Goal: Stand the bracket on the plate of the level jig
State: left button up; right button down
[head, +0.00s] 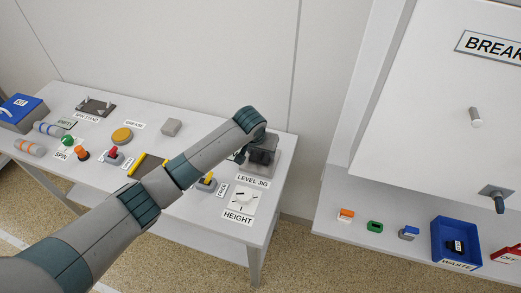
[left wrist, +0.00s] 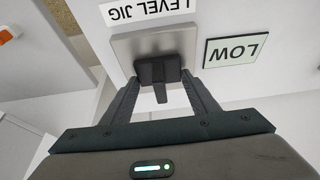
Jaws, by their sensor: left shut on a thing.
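My left gripper (head: 260,158) is over the level jig at the right end of the table. In the left wrist view its fingers (left wrist: 162,78) are shut on a dark bracket (left wrist: 158,71). The level jig's grey plate (left wrist: 126,46) lies behind the bracket in that view, and the bracket overlaps its lower edge. I cannot tell whether the bracket touches the plate. In the head view my gripper and wrist cover much of the jig (head: 253,171) and the bracket is hard to make out. My right gripper is not in view.
A LOW label (left wrist: 235,50) lies beside the jig. The HEIGHT dial (head: 242,200) stands in front of it. A blue waste bin (head: 443,249) stands on the separate right-hand bench.

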pick_arm(q)
jog(key=shift+f, duration=0.1)
jog(key=o, duration=1.2)
jog(key=shift+c, duration=0.2)
jog(key=b+v, duration=0.2)
jog(key=v, duration=1)
